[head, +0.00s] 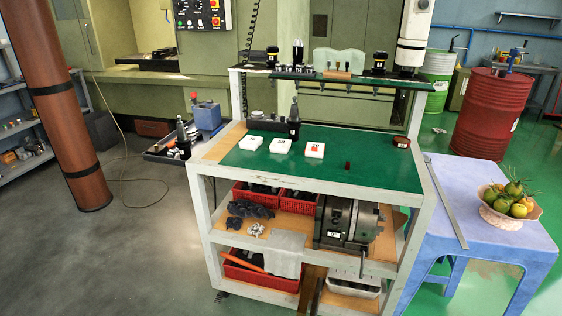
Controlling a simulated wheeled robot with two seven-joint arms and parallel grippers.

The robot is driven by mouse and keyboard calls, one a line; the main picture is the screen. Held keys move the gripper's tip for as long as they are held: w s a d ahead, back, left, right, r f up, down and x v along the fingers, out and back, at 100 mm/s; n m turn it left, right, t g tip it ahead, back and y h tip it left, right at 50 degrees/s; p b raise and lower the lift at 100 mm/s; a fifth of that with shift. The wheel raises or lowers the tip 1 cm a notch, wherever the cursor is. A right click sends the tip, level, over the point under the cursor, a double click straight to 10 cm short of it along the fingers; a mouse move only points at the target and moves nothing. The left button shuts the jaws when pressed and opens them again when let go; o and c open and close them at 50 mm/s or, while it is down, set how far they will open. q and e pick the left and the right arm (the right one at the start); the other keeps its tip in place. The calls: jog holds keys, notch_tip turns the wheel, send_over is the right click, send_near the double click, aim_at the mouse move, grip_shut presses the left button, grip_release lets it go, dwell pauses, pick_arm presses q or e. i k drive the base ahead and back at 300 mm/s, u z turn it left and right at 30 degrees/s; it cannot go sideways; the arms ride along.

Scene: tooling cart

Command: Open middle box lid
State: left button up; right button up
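Three small white boxes sit in a row on the green top of the tooling cart (240,158). The middle box (279,146) is white with a small dark mark on top, and its lid looks closed. The left box (254,142) stands just beside it, apart from it. The right box (315,150) has a red mark on top and stands a little farther off. Neither of my grippers is in view.
A black tool holder (294,122) stands behind the middle box. A small dark red block (347,165) and a round tin (401,142) are to the right. The green top in front of the boxes is clear. A blue table (480,240) with a fruit bowl (499,219) adjoins the cart.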

aim_at(283, 144)
jog(key=u, duration=1)
jog(key=i, duration=1.15)
jog(key=z, duration=0.35)
